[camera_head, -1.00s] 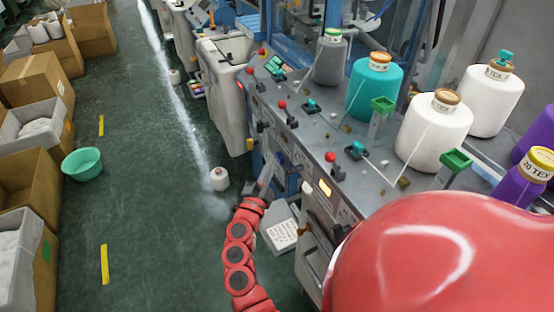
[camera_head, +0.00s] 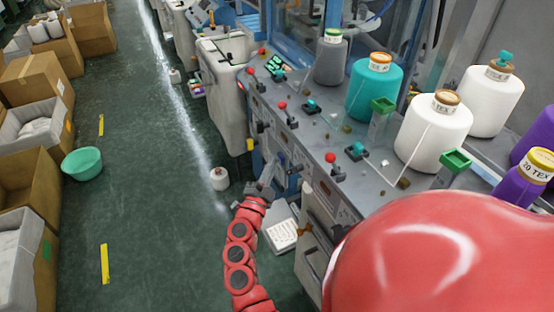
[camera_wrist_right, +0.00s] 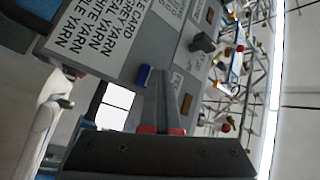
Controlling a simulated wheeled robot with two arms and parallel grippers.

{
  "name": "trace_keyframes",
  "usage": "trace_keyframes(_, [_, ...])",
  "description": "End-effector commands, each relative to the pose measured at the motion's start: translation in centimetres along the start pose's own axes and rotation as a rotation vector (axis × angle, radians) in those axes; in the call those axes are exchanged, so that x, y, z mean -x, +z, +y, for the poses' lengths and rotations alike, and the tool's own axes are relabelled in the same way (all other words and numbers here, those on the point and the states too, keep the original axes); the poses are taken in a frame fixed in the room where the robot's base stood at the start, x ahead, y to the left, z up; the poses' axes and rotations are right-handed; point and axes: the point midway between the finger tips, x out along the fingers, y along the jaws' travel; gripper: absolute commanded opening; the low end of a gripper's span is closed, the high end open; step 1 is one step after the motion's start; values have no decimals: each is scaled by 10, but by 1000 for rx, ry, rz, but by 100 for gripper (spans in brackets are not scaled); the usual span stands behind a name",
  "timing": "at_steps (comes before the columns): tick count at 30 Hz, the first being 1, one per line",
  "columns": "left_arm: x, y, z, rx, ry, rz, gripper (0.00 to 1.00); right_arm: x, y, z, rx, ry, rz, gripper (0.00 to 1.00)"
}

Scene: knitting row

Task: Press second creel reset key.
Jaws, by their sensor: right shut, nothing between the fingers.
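My right gripper (camera_head: 270,176) is shut and empty, with its fingers close to the front panel (camera_head: 310,197) of the knitting machine. In the right wrist view its closed fingers (camera_wrist_right: 162,98) point at a grey panel. A blue key (camera_wrist_right: 143,76) shows just left of the fingers and an amber key (camera_wrist_right: 187,103) just right of them. A black knob (camera_wrist_right: 202,43) and another amber key (camera_wrist_right: 210,16) lie farther along the panel. I cannot tell which key is the second creel reset, nor whether the fingertips touch the panel. My left gripper is not in view.
Yarn cones stand on the machine top, among them a teal one (camera_head: 374,88) and a white one (camera_head: 434,130). Red-knobbed levers (camera_head: 331,158) line its front edge.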

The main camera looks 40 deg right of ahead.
Motion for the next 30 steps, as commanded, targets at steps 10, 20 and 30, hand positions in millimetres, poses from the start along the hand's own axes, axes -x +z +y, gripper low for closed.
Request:
trace_keyframes(10, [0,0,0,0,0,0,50,5,4,-3,-1,0,-1,0])
trace_keyframes(20, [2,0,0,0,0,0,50,31,23,-21,0,0,-4,0])
trace_keyframes(30, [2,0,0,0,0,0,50,43,32,-30,0,0,-4,0])
